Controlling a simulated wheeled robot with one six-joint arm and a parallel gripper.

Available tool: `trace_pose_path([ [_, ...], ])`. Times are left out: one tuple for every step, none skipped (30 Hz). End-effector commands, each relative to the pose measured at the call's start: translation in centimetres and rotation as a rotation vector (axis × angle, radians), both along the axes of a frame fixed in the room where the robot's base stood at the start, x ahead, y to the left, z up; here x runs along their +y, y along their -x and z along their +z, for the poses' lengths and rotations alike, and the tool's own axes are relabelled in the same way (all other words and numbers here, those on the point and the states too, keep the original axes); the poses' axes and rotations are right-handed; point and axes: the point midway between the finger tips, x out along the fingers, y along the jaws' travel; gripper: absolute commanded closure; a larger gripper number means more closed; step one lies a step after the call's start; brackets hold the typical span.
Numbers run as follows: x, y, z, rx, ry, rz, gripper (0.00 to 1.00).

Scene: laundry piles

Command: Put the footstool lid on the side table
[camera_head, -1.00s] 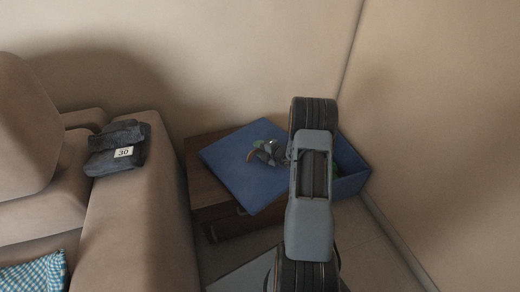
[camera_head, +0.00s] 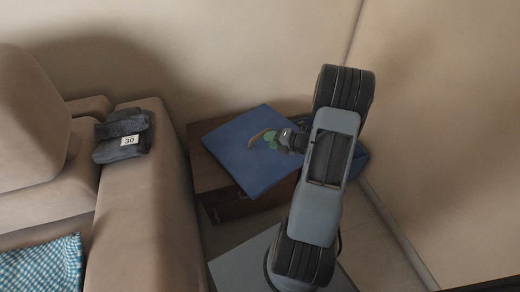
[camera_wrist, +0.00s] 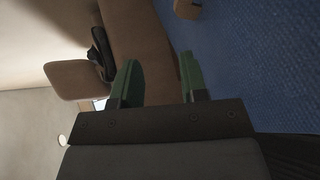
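The footstool lid (camera_head: 235,155) is a blue square panel with a brown handle (camera_head: 257,138) on top. It lies on the dark wooden side table (camera_head: 207,177), turned at an angle, with its front corner past the table's front edge. My gripper (camera_head: 271,141) is just right of the handle; its green fingers are apart with nothing between them. In the wrist view the fingers (camera_wrist: 160,90) are spread, and the handle (camera_wrist: 187,9) is beyond them at the top edge, apart from them. The blue lid surface (camera_wrist: 255,60) fills the right side there.
The blue footstool box (camera_head: 362,165) stands right of the table, mostly hidden behind my arm. A beige sofa (camera_head: 150,215) is on the left, with a dark bag (camera_head: 110,150) marked 30 on its armrest and a checked cloth (camera_head: 45,268) on its seat. Walls close in behind and right.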

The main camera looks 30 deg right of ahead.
Motion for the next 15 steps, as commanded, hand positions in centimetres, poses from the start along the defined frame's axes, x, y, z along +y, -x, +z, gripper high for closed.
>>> trace_pose_path([
  [2.7, -0.1, 2.0, -0.054, 0.132, 0.162, 0.6],
  [4.5, 0.1, 3.0, -0.097, 0.226, 0.279, 0.6],
  [6.9, 0.7, 4.4, -0.163, 0.362, 0.448, 0.6],
  [8.7, 1.4, 5.4, -0.221, 0.469, 0.586, 0.6],
  [10.4, 2.1, 6.3, -0.287, 0.576, 0.727, 0.6],
  [12.4, 3.4, 7.3, -0.381, 0.719, 0.918, 0.6],
  [13.7, 4.3, 8.1, -0.457, 0.82, 1.06, 0.6],
  [14.8, 5.4, 8.7, -0.536, 0.918, 1.201, 0.6],
  [16.0, 6.8, 9.5, -0.646, 1.044, 1.385, 0.6],
  [16.7, 7.7, 10.0, -0.73, 1.131, 1.52, 0.6],
  [17.2, 8.7, 10.5, -0.815, 1.213, 1.652, 0.6],
  [17.7, 9.9, 11.2, -0.927, 1.313, 1.821, 0.6],
  [18.0, 10.7, 11.6, -1.01, 1.379, 1.941, 0.6],
  [18.1, 11.3, 12.1, -1.089, 1.441, 2.057, 0.6],
  [18.2, 12.2, 12.6, -1.193, 1.512, 2.204, 0.6],
])
